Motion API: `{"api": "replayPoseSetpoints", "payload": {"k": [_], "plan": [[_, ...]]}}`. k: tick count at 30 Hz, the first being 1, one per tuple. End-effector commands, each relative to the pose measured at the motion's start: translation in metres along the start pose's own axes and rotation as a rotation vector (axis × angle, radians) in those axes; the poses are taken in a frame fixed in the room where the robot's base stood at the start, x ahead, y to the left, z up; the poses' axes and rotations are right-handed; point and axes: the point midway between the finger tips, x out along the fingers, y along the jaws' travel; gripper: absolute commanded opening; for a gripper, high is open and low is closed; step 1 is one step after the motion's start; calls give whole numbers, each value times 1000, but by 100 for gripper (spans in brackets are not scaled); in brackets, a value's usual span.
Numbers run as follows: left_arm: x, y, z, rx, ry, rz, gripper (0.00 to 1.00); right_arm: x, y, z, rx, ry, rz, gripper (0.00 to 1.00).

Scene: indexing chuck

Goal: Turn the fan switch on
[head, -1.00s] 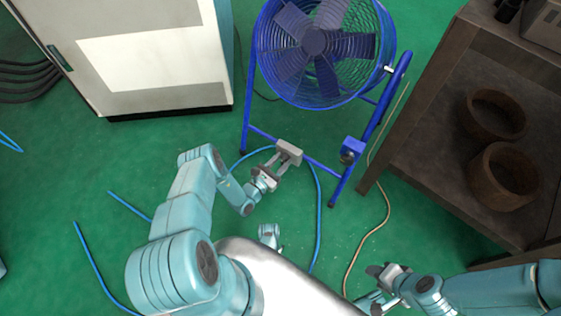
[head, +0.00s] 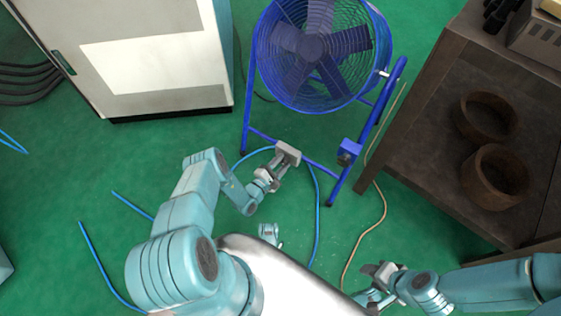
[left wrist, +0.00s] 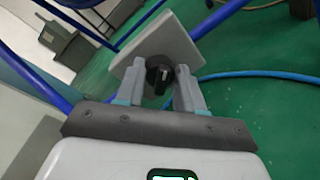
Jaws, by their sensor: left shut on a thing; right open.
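The blue fan (head: 316,48) stands on a blue tubular frame at the top of the head view. A pale grey plate (head: 288,152) sits at its lower crossbar; it also shows tilted in the left wrist view (left wrist: 182,42). A black knob (left wrist: 159,70) with a white mark is on the plate's face. My left gripper (head: 279,166) is in front of the plate. In the left wrist view its fingers (left wrist: 158,90) are on both sides of the knob, shut on it. My right gripper (head: 375,270) is open and empty, low over the floor.
A blue box (head: 348,151) is on the frame's right leg. A dark bench (head: 420,130) with two brown rings stands at right, a white cabinet (head: 130,60) at upper left. A blue hose (head: 318,215) and brown cable (head: 350,258) lie on the green floor.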

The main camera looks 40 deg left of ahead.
Motion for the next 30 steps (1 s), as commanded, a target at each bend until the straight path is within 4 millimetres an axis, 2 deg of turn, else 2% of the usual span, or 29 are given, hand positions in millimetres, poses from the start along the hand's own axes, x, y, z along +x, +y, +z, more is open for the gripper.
{"api": "replayPoseSetpoints", "payload": {"k": [12,28,29,30], "plan": [[0,0,0,171,20,0,7,-6,-4,2,-5,-6,-1,43],[0,0,0,194,23,0,7,-6,-4,2,-6,-6,-1,43],[0,0,0,194,23,0,44,-6,-4,2,-6,-6,-1,43],[0,0,0,194,23,0,57,-6,-4,2,-6,-6,-1,43]]}}
